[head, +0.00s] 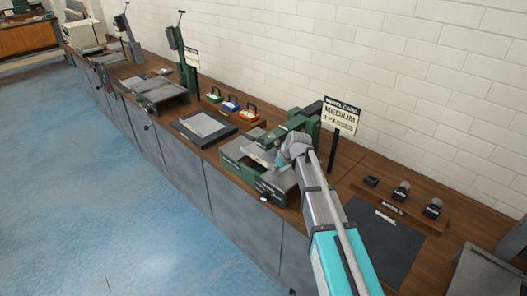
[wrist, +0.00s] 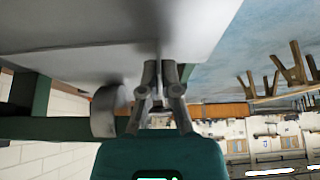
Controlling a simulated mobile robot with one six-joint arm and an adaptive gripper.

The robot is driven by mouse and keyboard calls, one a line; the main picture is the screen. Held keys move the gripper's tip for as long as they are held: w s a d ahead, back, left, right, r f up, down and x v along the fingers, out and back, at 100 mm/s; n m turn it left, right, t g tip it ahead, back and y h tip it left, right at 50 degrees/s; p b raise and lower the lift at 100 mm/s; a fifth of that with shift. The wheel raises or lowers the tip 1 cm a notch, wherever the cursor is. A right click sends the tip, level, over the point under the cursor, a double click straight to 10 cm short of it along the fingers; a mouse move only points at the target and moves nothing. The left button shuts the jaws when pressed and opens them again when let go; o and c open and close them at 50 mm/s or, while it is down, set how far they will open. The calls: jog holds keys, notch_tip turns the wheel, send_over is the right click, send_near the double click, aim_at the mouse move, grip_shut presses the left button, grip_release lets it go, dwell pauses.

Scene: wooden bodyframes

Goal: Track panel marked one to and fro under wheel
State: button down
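My gripper (wrist: 160,66) reaches over a green and grey machine (head: 240,165) on the bench. In the wrist view its two fingers are close together at the edge of a large pale grey surface (wrist: 75,28), which may be the panel; no number can be read on it. I cannot tell whether the edge is pinched between the tips. A grey round wheel (wrist: 107,112) is left of the fingers, beside a dark green frame (wrist: 40,100). In the head view my wrist hides the contact and the wheel.
A rack with several dark pieces (head: 397,200) and a dark mat (head: 385,240) lie to the right. A dark tray with a grey sheet (head: 205,126) and small coloured-handled boxes (head: 231,104) lie to the left.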

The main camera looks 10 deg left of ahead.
aim_at(267, 167)
jog(key=shift+s+d, duration=0.95)
jog(key=shift+d, duration=0.25)
jog(key=shift+w, duration=0.1)
jog(key=shift+w+a, duration=1)
jog(key=shift+a, duration=0.3)
jog(key=shift+w+a, duration=1)
jog(key=shift+a, duration=0.25)
jog(key=c, duration=0.7)
grip_release()
jog(key=o, duration=0.5)
